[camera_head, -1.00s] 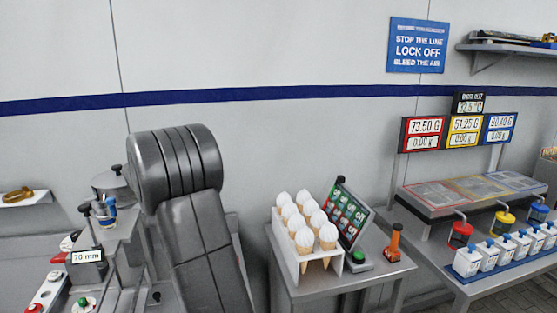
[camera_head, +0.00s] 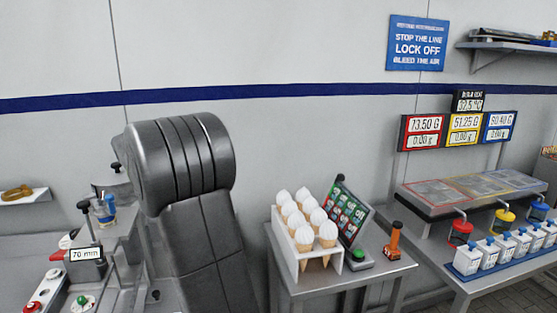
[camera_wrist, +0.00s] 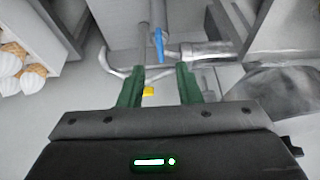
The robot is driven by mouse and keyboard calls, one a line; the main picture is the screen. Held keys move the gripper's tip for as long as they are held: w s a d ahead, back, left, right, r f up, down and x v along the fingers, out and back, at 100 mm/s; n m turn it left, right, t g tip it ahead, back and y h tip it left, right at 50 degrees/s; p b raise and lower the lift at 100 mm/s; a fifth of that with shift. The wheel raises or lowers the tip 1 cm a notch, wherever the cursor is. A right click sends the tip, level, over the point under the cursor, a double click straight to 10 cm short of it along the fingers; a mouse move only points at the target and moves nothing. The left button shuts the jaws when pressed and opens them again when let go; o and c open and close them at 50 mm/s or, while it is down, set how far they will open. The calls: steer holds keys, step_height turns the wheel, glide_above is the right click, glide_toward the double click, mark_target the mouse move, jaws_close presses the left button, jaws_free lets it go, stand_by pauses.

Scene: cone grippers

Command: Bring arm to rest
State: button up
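Behind the fingers are a grey bent rod or pipe (camera_wrist: 118,72), a blue piece (camera_wrist: 159,45) and a small yellow piece (camera_wrist: 148,91), all apart from the fingers as far as I can tell. In the head view my dark grey arm (camera_head: 205,235) stands raised at the left of centre, and the gripper itself is out of that view.
A machine labelled 70 mm (camera_head: 87,254) is at left. A bench with bottles (camera_head: 467,262) is at right.

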steer(key=a+v, duration=0.1)
steer(key=v, duration=0.4)
steer(key=x, duration=0.8)
steer(key=d+p+x, duration=0.1)
steer(key=x, duration=0.4)
steer(key=shift+r+n, duration=0.1)
steer(key=shift+n, duration=0.2)
steer(key=shift+d+r+n+y, duration=0.1)
steer(key=shift+d+n+y, duration=0.15)
steer(key=shift+n, duration=0.35)
steer(key=shift+w+n+g+y+p, duration=0.15)
steer(key=shift+n+g+y, duration=0.35)
steer(key=shift+n, duration=1)
steer(key=shift+s+n+g+y+p, duration=0.1)
steer(key=shift+n+g+y+p, duration=0.25)
steer(key=shift+n, duration=1.15)
